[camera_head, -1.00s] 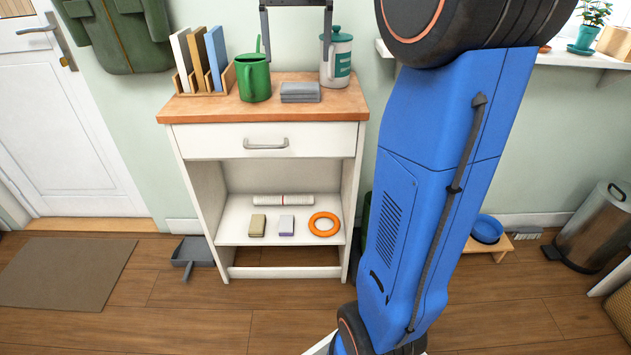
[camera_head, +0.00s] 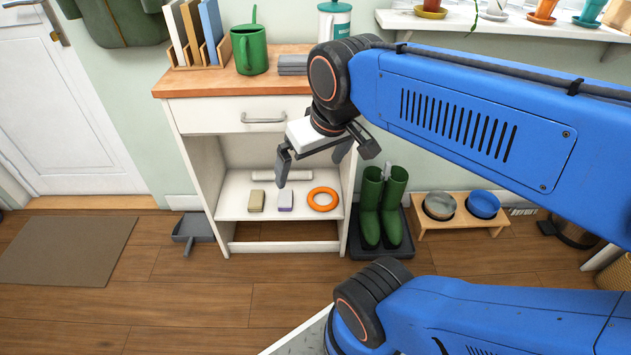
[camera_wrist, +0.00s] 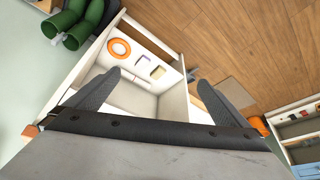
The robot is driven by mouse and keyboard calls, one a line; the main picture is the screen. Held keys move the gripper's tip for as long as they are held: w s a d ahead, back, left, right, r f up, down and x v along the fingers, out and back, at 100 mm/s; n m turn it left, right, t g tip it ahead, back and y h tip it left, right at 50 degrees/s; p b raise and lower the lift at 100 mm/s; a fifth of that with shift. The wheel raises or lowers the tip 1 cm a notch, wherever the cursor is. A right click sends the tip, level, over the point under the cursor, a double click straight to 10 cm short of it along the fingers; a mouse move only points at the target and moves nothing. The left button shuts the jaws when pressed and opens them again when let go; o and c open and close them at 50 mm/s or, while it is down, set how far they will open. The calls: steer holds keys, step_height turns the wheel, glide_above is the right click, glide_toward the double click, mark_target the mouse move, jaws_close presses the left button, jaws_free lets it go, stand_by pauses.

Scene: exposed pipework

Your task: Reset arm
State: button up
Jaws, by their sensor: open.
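My gripper (camera_head: 312,172) hangs in front of the open shelf of the white cabinet (camera_head: 192,115) in the head view. Its two fingers are spread apart with nothing between them. In the wrist view my gripper (camera_wrist: 168,95) shows both dark fingers wide apart, with the cabinet shelf beyond. My blue arm (camera_head: 460,105) reaches in from the right of the head view, folded into two links.
On the shelf lie an orange ring (camera_head: 323,199), two small blocks and a white roll. Green boots (camera_head: 393,205) and pet bowls (camera_head: 482,204) are at right.

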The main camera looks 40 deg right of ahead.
steer(key=f, duration=0.1)
steer(key=s+f, duration=0.2)
steer(key=shift+s+a+n, duration=0.1)
steer(key=shift+a+n, duration=0.15)
steer(key=shift+n, duration=0.05)
stand_by(1.1)
